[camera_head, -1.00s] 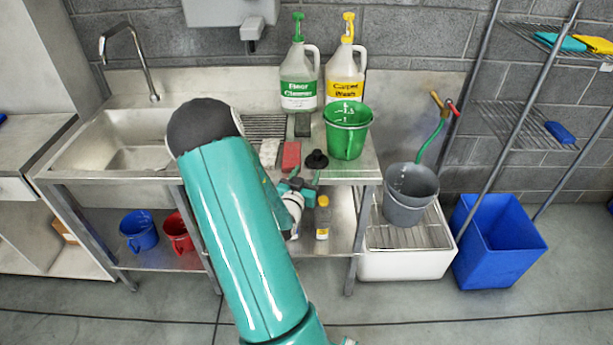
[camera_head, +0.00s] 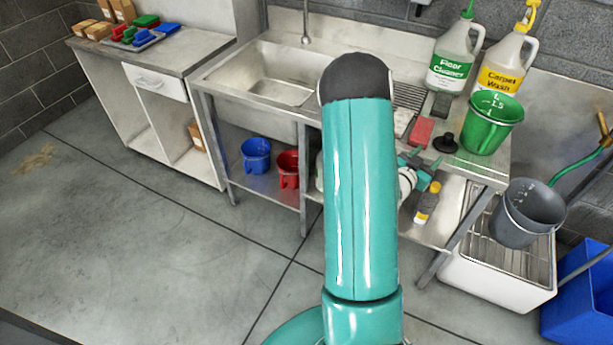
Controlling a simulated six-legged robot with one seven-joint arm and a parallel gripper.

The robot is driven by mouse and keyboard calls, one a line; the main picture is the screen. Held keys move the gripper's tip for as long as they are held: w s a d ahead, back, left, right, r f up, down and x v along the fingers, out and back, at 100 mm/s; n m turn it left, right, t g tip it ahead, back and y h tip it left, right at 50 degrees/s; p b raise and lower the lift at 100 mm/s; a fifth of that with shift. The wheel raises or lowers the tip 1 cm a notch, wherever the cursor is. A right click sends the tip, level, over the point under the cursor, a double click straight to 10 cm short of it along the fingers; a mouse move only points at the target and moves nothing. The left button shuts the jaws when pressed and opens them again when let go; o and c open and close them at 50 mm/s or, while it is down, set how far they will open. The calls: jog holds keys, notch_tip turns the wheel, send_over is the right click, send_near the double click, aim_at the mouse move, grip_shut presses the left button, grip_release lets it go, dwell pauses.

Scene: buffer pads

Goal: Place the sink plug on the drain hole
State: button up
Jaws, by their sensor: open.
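The black sink plug (camera_head: 446,143), with a raised knob, lies on the steel counter to the right of a red sponge and left of the green bucket. The steel sink basin (camera_head: 268,78) is left of my arm. Its drain hole does not show. My gripper (camera_head: 433,174) is partly hidden behind my teal arm. It is open, appears empty, and shows just below the plug in the picture, in front of the counter's front edge. It looks apart from the plug.
A red sponge (camera_head: 421,131), a green bucket (camera_head: 490,124), a Floor Cleaner jug (camera_head: 452,60) and a Carpet Wash jug (camera_head: 505,66) crowd the counter around the plug. The faucet (camera_head: 305,22) rises behind the basin. A grey bucket (camera_head: 528,213) stands at right.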

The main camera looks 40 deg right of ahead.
jog(key=w+a+r+n+t+y, duration=0.25)
jog(key=w+a+r+y, duration=0.25)
jog(key=w+a, duration=0.4)
jog(key=w+a+r+n+t+y, duration=0.2)
jog(key=w+a+r+t+y, duration=0.2)
jog(key=w+a, duration=0.55)
jog(key=s+a+r+n+y, duration=0.2)
jog(key=a+r+y, duration=0.15)
jog(key=a, duration=0.65)
jog(key=s+a+r+n+y, duration=0.1)
jog(key=a+r+n+y, duration=0.25)
jog(key=a, duration=0.55)
jog(key=s+a+r+n+g+y, duration=0.1)
jog(key=s+a+r+n, duration=0.3)
jog(key=s+a, duration=0.7)
jog(key=shift+s+a+r+n+g+y, duration=0.2)
jog(key=shift+a+r+n+g+y, duration=0.15)
jog(key=shift+a+g, duration=0.35)
jog(key=shift+n+g, duration=0.65)
jog(key=shift+g, duration=0.1)
jog(key=s, duration=0.1)
jog(key=s+a, duration=0.1)
jog(key=s, duration=0.3)
jog(key=shift+s+a+r, duration=0.2)
jog(key=shift+a+r, duration=0.1)
jog(key=shift+a, duration=0.05)
jog(key=c, duration=0.3)
jog(key=shift+c, duration=0.2)
